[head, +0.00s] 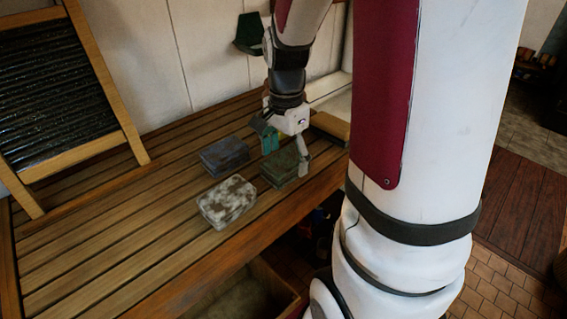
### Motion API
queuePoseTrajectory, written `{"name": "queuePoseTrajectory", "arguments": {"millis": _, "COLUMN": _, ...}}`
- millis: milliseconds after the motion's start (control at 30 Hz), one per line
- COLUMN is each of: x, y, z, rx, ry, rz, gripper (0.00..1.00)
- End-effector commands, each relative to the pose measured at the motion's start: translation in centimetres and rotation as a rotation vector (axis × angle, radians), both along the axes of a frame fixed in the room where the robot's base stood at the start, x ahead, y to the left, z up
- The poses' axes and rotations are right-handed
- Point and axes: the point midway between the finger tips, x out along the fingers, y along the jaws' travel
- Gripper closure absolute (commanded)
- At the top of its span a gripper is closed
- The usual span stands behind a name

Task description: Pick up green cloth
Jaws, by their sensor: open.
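The green cloth (281,177) looks like a folded, dark green, block-shaped bundle lying on the slatted wooden counter (120,232). My gripper (285,152) points down over it with its fingers apart. One finger, with a teal face, is at the cloth's far left. The other is at its right side, close to the cloth's edge. I cannot tell whether either finger touches the cloth. The gripper hides part of the cloth's far side.
A blue-grey folded bundle (224,156) lies left of the green cloth, and a mottled white one (227,201) lies in front. A washboard (58,85) leans at the left. A dark green piece (249,33) hangs on the wall. The counter's left part is clear.

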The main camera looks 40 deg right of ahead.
Motion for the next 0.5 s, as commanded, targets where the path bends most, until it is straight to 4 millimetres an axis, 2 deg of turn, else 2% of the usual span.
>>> {"name": "queuePoseTrajectory", "arguments": {"millis": 133, "x": 0.0, "y": 0.0, "z": -1.7, "rx": 0.000, "ry": 0.001, "rz": 0.000, "gripper": 0.22}}
{"name": "queuePoseTrajectory", "arguments": {"millis": 400, "x": 0.0, "y": 0.0, "z": -2.0, "rx": 0.000, "ry": -0.001, "rz": 0.000, "gripper": 0.22}}
{"name": "queuePoseTrajectory", "arguments": {"millis": 433, "x": 0.0, "y": 0.0, "z": -2.0, "rx": 0.000, "ry": -0.001, "rz": 0.000, "gripper": 0.24}}
{"name": "queuePoseTrajectory", "arguments": {"millis": 500, "x": 0.0, "y": 0.0, "z": -2.0, "rx": 0.000, "ry": -0.001, "rz": 0.000, "gripper": 0.40}}
